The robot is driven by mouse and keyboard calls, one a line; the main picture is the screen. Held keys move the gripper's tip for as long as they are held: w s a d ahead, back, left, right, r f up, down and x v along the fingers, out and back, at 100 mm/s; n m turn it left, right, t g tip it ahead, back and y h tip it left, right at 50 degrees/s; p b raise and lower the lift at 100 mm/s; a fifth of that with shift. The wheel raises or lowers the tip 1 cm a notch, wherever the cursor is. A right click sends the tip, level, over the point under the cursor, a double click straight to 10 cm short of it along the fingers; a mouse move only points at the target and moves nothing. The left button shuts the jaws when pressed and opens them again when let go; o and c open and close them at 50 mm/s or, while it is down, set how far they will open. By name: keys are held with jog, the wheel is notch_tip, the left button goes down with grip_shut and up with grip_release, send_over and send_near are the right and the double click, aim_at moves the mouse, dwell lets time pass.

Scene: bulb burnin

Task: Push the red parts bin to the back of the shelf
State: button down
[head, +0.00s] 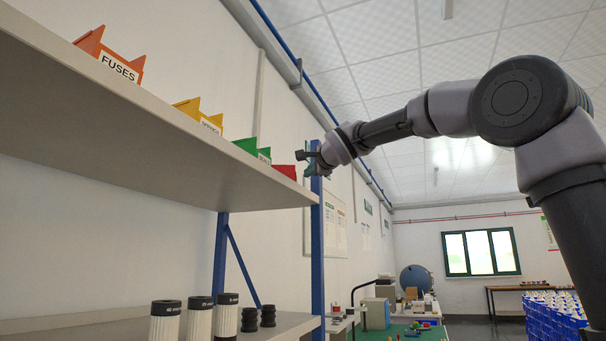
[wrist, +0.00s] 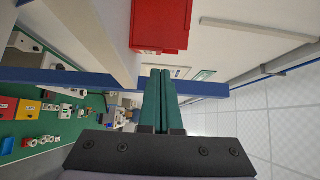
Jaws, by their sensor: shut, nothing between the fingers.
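The red parts bin (head: 284,171) stands at the far end of the upper shelf board (head: 150,120) in the head view, its lower part hidden by the board's edge. In the wrist view the red bin (wrist: 160,28) is at the top, ahead of my fingertips, with a gap between. My gripper (wrist: 163,72) is shut and empty, its two green fingers side by side. In the head view my gripper (head: 309,170) is small, just right of the red bin by the blue upright.
A green bin (head: 252,148), a yellow bin (head: 198,114) and an orange bin (head: 112,62) stand along the same shelf. A blue upright (head: 316,215) is close to my gripper. Several cylinders (head: 199,320) stand on the lower shelf.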

jog(key=shift+w+a, duration=0.25)
jog(key=shift+a, duration=0.3)
jog(key=shift+w+a, duration=0.2)
jog(key=shift+a, duration=0.3)
